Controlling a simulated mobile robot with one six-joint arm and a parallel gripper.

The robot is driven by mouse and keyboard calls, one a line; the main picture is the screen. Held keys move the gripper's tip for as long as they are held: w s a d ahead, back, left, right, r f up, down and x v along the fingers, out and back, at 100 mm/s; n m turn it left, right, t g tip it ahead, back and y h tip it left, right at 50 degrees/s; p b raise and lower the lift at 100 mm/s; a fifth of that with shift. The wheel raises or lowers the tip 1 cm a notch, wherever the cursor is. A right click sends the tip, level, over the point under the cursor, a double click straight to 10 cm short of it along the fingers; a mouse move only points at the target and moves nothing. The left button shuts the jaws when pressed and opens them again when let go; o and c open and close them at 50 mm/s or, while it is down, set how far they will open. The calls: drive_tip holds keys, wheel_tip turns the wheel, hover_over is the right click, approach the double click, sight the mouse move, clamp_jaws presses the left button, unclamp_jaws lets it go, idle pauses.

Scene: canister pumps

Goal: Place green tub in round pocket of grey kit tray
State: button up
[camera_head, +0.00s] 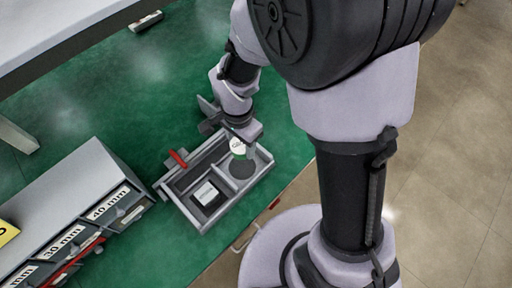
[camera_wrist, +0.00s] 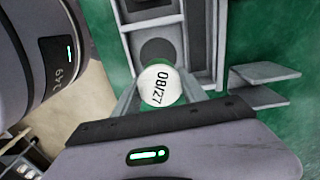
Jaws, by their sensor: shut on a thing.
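The green tub (camera_head: 238,149) has a white lid; in the wrist view the lid of the tub (camera_wrist: 160,85) reads 08/27. My gripper (camera_wrist: 160,92) is shut on it, one finger on each side. The grey kit tray (camera_head: 238,199) lies on the green table near its edge. Its round pocket (camera_head: 241,169) shows as a dark disc in the right part, just in front of the tub. In the wrist view the pocket (camera_wrist: 158,50) is empty and just beyond the lid. The tub looks above the tray; its base is hidden.
A black box with a white label (camera_head: 208,195) sits in the tray's left compartment. A red piece (camera_head: 178,158) is at the tray's back edge. A grey bin rack (camera_head: 75,205) with size labels stands to the left. The table behind is mostly clear.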

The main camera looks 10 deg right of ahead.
drive_tip(key=f+b, duration=0.1)
drive_tip(key=f, duration=0.2)
drive_tip(key=f+b, duration=0.1)
drive_tip(key=f, duration=0.2)
drive_tip(key=f+b, duration=0.1)
drive_tip(key=f, duration=0.2)
drive_tip(key=shift+s+a+f+b, duration=0.2)
drive_tip(key=shift+s+b, duration=0.1)
drive_tip(key=shift+b, duration=0.1)
drive_tip(key=o, duration=1.4)
wheel_tip(320, 180, up, 12)
drive_tip(key=p, duration=0.5)
drive_tip(key=shift+r, duration=0.1)
drive_tip(key=s+d+r+n+t, duration=0.2)
drive_tip(key=s+r, duration=0.1)
drive_tip(key=r, duration=0.3)
drive_tip(key=s+d+r+n+t+y, duration=0.1)
drive_tip(key=s+d+r+n+t, duration=0.1)
drive_tip(key=s+r, duration=0.2)
drive_tip(key=s+d+r+n+t+y, duration=0.1)
drive_tip(key=s+d+r+n, duration=0.1)
drive_tip(key=r, duration=0.7)
drive_tip(key=shift+s+d+r+t, duration=0.1)
drive_tip(key=shift+s+r+t, duration=0.1)
drive_tip(key=shift+s, duration=0.25)
drive_tip(key=shift+s+d+r+t, duration=0.1)
drive_tip(key=shift+s+r+t, duration=0.1)
drive_tip(key=shift+s, duration=0.25)
drive_tip(key=shift+a, duration=0.1)
